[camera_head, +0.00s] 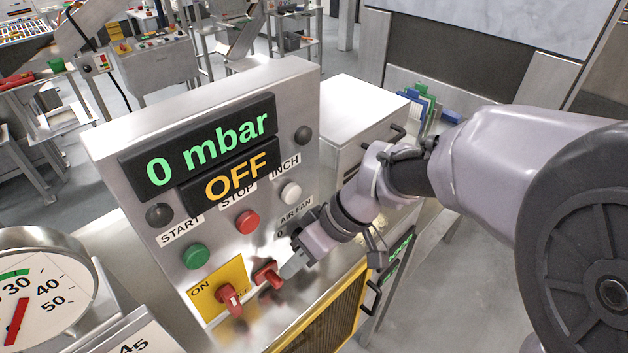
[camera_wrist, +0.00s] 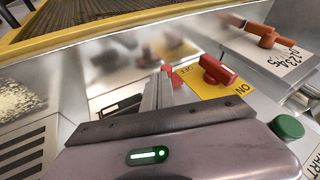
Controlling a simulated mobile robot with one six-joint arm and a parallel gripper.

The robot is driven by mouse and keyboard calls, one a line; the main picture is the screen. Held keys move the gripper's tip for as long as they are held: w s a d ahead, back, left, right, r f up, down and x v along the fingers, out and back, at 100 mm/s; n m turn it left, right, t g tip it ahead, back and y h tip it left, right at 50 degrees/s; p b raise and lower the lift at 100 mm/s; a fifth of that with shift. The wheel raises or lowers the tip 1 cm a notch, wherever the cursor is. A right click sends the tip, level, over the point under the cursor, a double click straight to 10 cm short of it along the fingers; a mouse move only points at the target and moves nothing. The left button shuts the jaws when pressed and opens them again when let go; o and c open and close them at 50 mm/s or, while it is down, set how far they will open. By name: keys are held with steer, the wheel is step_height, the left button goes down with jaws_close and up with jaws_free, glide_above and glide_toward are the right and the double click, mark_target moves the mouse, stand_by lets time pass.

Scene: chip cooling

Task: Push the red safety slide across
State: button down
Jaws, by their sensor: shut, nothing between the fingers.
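A red slide block (camera_head: 267,274) sits low on the front of the steel control panel (camera_head: 300,90), just right of the yellow ON plate (camera_head: 198,290). My gripper (camera_head: 287,268) is shut and empty, with its fingertips close to the block's right side; I cannot tell if they touch. In the wrist view my closed fingers (camera_wrist: 166,85) point at the panel and hide most of the block; only a small red part (camera_wrist: 166,68) shows past the tips. A red rotary handle (camera_head: 229,298) stands on the yellow plate and also shows in the wrist view (camera_wrist: 217,70).
Above are a green START button (camera_head: 196,256), a red STOP button (camera_head: 247,222) and a white INCH button (camera_head: 291,193). The display (camera_head: 208,152) reads 0 mbar. A round gauge (camera_head: 38,290) stands at left. A yellow-framed grille (camera_head: 335,315) lies below my gripper.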

steer(key=shift+w+f, duration=0.15)
steer(key=shift+f, duration=0.05)
steer(key=shift+s+a+b, duration=0.95)
steer(key=shift+s+a, duration=0.65)
steer(key=shift+s, duration=0.2)
